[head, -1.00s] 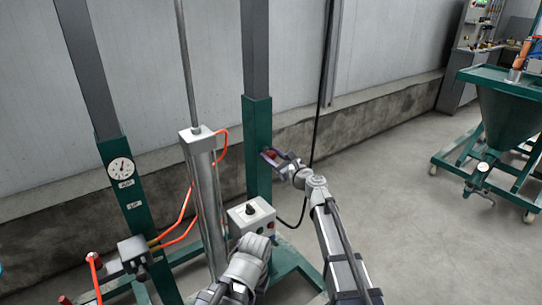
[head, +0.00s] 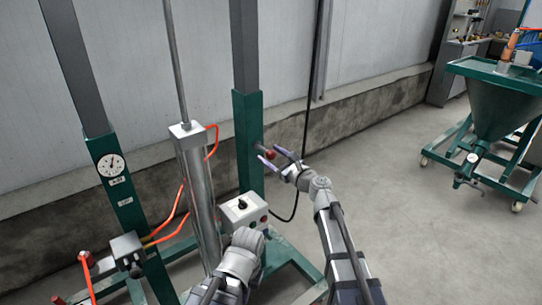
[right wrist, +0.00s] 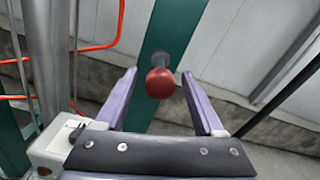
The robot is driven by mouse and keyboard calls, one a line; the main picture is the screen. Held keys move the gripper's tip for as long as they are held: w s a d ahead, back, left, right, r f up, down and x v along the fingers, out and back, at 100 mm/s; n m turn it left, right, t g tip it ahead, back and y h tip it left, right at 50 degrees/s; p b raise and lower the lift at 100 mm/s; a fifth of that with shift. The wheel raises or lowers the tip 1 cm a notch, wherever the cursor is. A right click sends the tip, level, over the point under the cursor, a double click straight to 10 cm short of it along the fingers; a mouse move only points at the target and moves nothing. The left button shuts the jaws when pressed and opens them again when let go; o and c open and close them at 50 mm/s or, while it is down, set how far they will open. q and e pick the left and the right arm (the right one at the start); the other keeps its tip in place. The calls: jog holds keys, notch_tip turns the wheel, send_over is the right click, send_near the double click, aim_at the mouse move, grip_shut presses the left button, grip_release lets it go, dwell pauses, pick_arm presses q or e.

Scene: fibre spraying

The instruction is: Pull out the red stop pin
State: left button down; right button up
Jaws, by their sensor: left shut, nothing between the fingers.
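The red stop pin (head: 271,155) has a round red knob on a grey shaft. It sticks out of the green sleeve of the right post (head: 248,120) in the head view. My right gripper (head: 271,153) is open at the knob. In the right wrist view the knob (right wrist: 160,84) shows between the two spread purple fingers (right wrist: 160,80), with a gap on each side, and the shaft runs back to the green post. My left gripper (head: 250,238) is shut and empty, low in front of the control box; its fingertips are mostly hidden.
A white control box (head: 243,212) sits low beside the post. A metal cylinder (head: 198,195) with orange hoses stands left of it. A black cable hangs right of the post. A green hopper cart (head: 497,105) stands at the far right, with open floor before it.

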jog(key=v, duration=0.7)
jog(key=shift+s+d, duration=0.25)
jog(key=shift+s, duration=0.05)
jog(key=s+a+f+n+g+h, duration=0.25)
jog(key=s+f+n+g, duration=0.65)
jog(key=f+n, duration=0.5)
jog(key=s+d+f+n+g+h, duration=0.2)
jog(key=s+d+f+n+h, duration=0.2)
jog(key=s+d+n, duration=0.25)
jog(key=s+d+f+n+g+h, duration=0.3)
jog(key=s+d+f+n+h, duration=0.15)
jog(key=s, duration=0.35)
jog(key=s+a+r+n+p, duration=0.2)
jog(key=a+r+p, duration=0.3)
jog(key=r+p, duration=0.4)
jog(key=s+a+r+n+p, duration=0.2)
jog(key=s+a+r+p, duration=0.2)
jog(key=r+p, duration=0.5)
jog(key=shift+a+r+n+g+h+p, duration=0.3)
jog(key=shift+a+r+g+h+p, duration=0.1)
jog(key=shift+r, duration=0.35)
